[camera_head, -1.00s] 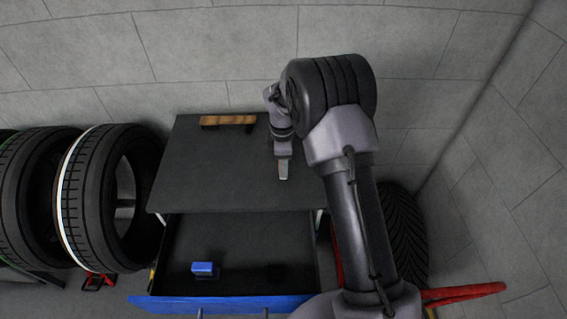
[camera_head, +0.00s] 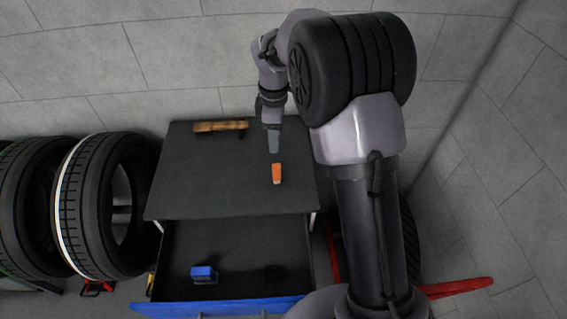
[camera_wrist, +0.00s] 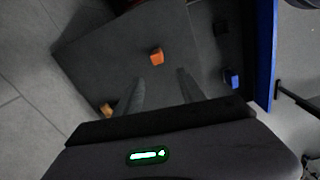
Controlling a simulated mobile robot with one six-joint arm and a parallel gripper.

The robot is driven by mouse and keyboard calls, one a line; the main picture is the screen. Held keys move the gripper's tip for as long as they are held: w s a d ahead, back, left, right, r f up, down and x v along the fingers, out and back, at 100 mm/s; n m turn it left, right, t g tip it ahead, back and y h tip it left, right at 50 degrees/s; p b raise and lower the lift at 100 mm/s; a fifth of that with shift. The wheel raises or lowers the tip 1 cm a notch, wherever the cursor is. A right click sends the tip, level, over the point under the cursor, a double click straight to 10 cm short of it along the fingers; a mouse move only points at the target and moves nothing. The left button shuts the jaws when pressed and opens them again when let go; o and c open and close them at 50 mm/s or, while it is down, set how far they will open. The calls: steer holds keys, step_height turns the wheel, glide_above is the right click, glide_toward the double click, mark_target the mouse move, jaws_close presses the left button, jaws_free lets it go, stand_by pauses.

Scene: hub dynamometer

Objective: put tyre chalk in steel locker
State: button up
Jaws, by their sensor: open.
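An orange piece (camera_head: 277,174), which looks like the tyre chalk, sits on the dark cabinet top (camera_head: 200,185). It also shows in the wrist view (camera_wrist: 156,57), just beyond my fingertips. My gripper (camera_head: 274,150) is above and behind it in the head view, apart from it. In the wrist view my gripper (camera_wrist: 162,76) has its two fingers spread with nothing between them. The cabinet, which seems to be the steel locker, has its blue-fronted drawer (camera_head: 222,306) pulled open. A blue block (camera_head: 203,274) lies inside the drawer.
A brown wooden-looking piece (camera_head: 220,126) lies at the back of the top. A dark item (camera_head: 275,272) is dimly visible in the drawer. Tyres (camera_head: 100,205) stand at the left. A wall is behind. The drawer floor between its items is bare.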

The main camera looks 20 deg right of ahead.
steer(key=s+a+r+m+t, duration=0.1)
steer(key=s+r+m+t, duration=0.1)
steer(key=s+r+m, duration=0.65)
steer(key=s+a+r+m+t+y, duration=0.1)
steer(key=s+r+m, duration=0.2)
steer(key=s, duration=0.8)
steer(key=s+a+r+m+t+y, duration=0.1)
steer(key=s+r+m+t, duration=0.1)
steer(key=s+m, duration=0.5)
steer(key=s+r, duration=0.1)
steer(key=s, duration=0.2)
steer(key=shift+s, duration=0.35)
